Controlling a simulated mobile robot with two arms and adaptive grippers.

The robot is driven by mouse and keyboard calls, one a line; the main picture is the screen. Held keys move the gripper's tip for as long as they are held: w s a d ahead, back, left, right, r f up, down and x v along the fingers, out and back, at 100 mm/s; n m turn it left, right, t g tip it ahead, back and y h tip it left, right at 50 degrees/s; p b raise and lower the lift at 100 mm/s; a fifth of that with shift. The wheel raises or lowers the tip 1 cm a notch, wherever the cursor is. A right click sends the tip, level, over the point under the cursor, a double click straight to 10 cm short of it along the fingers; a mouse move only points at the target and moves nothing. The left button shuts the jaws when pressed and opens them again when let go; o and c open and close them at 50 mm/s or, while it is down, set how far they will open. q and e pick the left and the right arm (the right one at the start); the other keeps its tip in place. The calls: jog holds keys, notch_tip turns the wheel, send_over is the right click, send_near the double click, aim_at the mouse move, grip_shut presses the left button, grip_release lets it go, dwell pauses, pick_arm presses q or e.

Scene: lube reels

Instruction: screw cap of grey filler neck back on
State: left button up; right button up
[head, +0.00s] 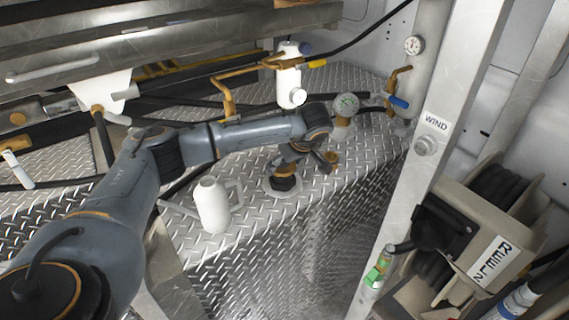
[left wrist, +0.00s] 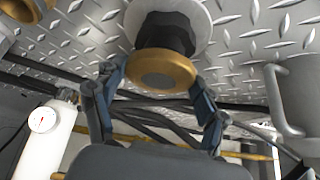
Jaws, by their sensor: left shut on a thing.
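The filler neck (head: 282,184) stands on the diamond-plate deck, a dark collar on a pale grey round flange. In the left wrist view the dark neck (left wrist: 165,35) shows above a brass-coloured cap (left wrist: 160,72). The cap lines up with the neck and looks seated against its mouth; I cannot tell how tightly it is threaded. My left gripper (head: 299,160) is over the neck from above, its fingers shut on the cap's two sides. The gripper also shows in the left wrist view (left wrist: 155,105). It partly hides the cap in the head view. My right gripper is out of view.
A white jug (head: 213,205) with a spout stands left of the neck. A post (head: 420,150) and hose reel (head: 480,230) bound the right.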

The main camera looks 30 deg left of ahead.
pick_arm(q)
jog(key=shift+f+b, duration=0.35)
jog(key=shift+f, duration=0.2)
dwell(0.4)
jog(key=shift+a+m+t, duration=0.1)
jog(key=shift+m+t, duration=0.2)
jog(key=shift+m, duration=0.1)
jog(key=shift+s+a+m+t+h, duration=0.15)
jog(key=shift+m+t+h, duration=0.15)
jog(key=shift+m, duration=0.5)
jog(key=m+t+h, duration=0.1)
jog(key=m, duration=0.1)
jog(key=shift+m, duration=0.4)
jog(key=shift+s+a+m+t+h, duration=0.15)
jog(key=shift+m+t+h, duration=0.3)
jog(key=shift+m, duration=0.55)
jog(key=m+h, duration=0.1)
jog(key=m, duration=0.2)
jog(key=shift+t+h, duration=0.25)
